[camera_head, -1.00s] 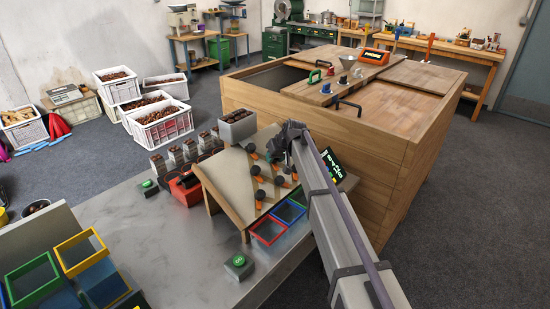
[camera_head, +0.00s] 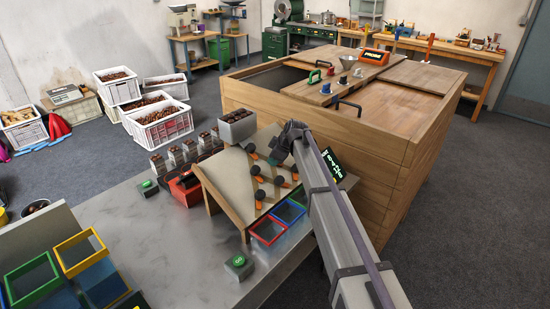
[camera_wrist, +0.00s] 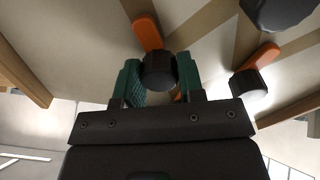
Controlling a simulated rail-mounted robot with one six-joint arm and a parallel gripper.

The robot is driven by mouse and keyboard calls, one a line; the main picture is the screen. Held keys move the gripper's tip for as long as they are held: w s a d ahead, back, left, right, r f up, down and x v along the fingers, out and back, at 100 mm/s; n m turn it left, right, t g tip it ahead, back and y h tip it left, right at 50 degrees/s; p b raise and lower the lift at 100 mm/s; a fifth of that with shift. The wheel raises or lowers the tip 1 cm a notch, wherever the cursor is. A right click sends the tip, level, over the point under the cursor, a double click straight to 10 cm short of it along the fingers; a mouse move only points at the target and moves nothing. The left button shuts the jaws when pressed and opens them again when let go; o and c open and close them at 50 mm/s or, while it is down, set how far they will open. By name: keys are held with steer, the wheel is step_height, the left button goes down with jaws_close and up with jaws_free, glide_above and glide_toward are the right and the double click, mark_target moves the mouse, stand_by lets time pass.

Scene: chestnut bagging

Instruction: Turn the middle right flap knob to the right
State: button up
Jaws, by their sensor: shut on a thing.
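The sloped board (camera_head: 230,171) on the table carries several black knobs with orange flaps. In the wrist view, a black knob (camera_wrist: 159,70) with an orange flap (camera_wrist: 147,33) sits between the two green fingers of my gripper (camera_wrist: 160,80). The gripper is shut on this knob. A second knob (camera_wrist: 248,85), with its orange flap, is to the right and apart from the fingers. In the head view my gripper (camera_head: 278,154) is at the upper right part of the board, and my arm hides some of that area. I cannot tell there exactly which knob is held.
Red (camera_head: 267,231) and blue (camera_head: 291,210) frames stand at the board's lower edge. A lit display (camera_head: 333,164) is right of my arm. A large wooden box (camera_head: 310,125) stands behind.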

steer(key=shift+n, duration=0.5)
steer(key=o, duration=0.9)
steer(key=shift+r, duration=0.1)
steer(key=p+v, duration=0.9)
steer(key=v, duration=0.1)
steer(key=shift+s+d+r, duration=0.15)
steer(key=shift+s+r, duration=0.05)
